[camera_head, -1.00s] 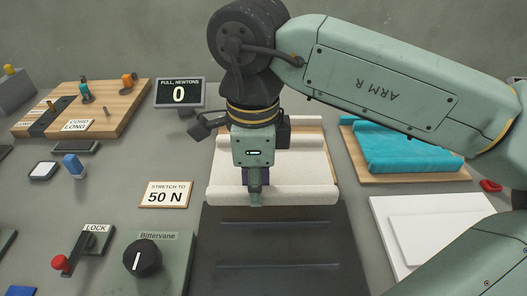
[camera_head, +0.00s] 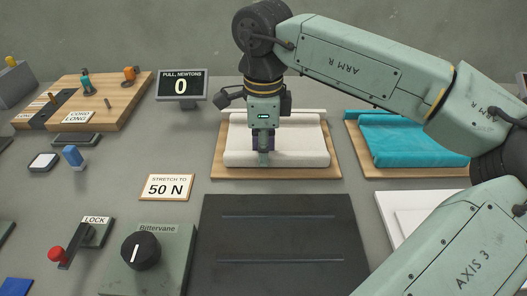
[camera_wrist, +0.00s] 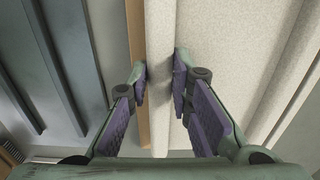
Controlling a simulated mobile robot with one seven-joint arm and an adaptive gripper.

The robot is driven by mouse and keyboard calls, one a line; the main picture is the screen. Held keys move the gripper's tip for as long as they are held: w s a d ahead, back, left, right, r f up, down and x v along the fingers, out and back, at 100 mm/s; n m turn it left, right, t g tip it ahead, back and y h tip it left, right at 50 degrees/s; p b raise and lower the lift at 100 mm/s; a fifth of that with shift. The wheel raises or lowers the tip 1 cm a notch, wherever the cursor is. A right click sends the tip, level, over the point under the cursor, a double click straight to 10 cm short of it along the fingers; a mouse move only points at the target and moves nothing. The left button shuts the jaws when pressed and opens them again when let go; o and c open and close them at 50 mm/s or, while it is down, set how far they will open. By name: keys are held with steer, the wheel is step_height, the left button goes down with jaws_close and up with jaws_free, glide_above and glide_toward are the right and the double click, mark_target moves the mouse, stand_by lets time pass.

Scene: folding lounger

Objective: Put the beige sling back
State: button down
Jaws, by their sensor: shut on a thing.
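The beige sling (camera_head: 295,140) lies at the wooden board (camera_head: 217,172) at the back middle, with a rolled edge along its front and another along its back. My gripper (camera_head: 264,160) is at the middle of the front roll, pointing down. In the wrist view, the beige roll (camera_wrist: 160,65) runs between the two fingers of my gripper (camera_wrist: 160,88), which are shut on it. In the head view, the sling appears to lie on or just above the board; I cannot tell whether it touches.
A teal sling (camera_head: 405,140) lies on another board to the right. A dark ribbed plate (camera_head: 280,235) is in front. A pull display (camera_head: 181,88) reading 0, a "STRETCH TO 50 N" sign (camera_head: 167,187), a LOCK lever (camera_head: 75,245) and a dial (camera_head: 141,251) are at left.

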steer(key=c, duration=1.9)
jaws_free()
steer(key=shift+f, duration=0.1)
steer(key=o, duration=0.5)
steer(key=shift+c, duration=0.2)
step_height(320, 180, up, 12)
steer(key=b, duration=0.1)
steer(key=shift+r, duration=0.2)
